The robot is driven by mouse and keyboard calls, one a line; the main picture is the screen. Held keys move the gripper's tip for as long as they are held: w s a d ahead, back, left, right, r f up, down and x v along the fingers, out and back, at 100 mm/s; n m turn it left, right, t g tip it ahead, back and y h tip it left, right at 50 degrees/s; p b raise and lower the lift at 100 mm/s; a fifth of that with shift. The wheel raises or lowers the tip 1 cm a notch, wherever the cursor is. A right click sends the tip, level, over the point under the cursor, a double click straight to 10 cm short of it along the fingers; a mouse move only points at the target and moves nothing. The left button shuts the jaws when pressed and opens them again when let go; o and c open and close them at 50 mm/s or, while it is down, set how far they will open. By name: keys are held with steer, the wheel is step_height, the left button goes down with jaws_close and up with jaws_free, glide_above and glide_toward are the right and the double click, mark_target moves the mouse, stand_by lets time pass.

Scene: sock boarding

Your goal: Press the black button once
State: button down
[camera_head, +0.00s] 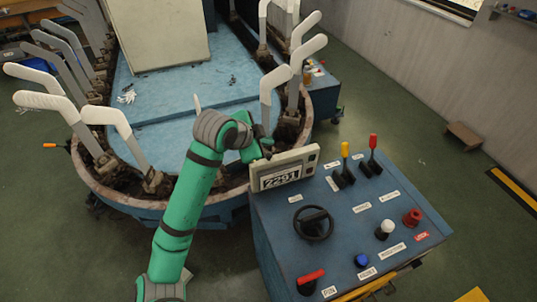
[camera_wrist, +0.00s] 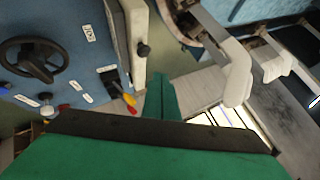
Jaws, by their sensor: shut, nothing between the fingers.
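A small black button (camera_wrist: 143,49) sticks out from the side of the pale counter box in the wrist view. The counter box (camera_head: 313,155) stands at the back edge of the blue control console (camera_head: 345,215) and its display reads 2291. My gripper (camera_wrist: 159,76) is shut and empty, its green fingers close to the button but apart from it in the wrist picture. In the head view my gripper (camera_head: 261,152) is behind the left end of the counter box, and its fingertips are mostly hidden. I cannot pick out the button clearly there.
The console carries a black handwheel (camera_head: 314,223), yellow (camera_head: 345,150) and red (camera_head: 373,142) levers, and blue (camera_head: 361,260), white (camera_head: 385,230) and red (camera_head: 411,217) knobs. White sock forms (camera_head: 108,117) stand around the blue machine (camera_head: 160,88) behind my arm.

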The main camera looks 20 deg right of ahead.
mark_target(269, 157)
steer(key=shift+f, duration=1.3)
steer(key=shift+d, duration=0.1)
stand_by(0.8)
steer(key=shift+f, duration=0.15)
steer(key=shift+w+f, duration=0.15)
steer(key=shift+f, duration=0.1)
steer(key=shift+a, duration=0.2)
steer(key=shift+s+d, duration=0.2)
steer(key=shift+d, duration=0.1)
steer(key=shift+f, duration=0.1)
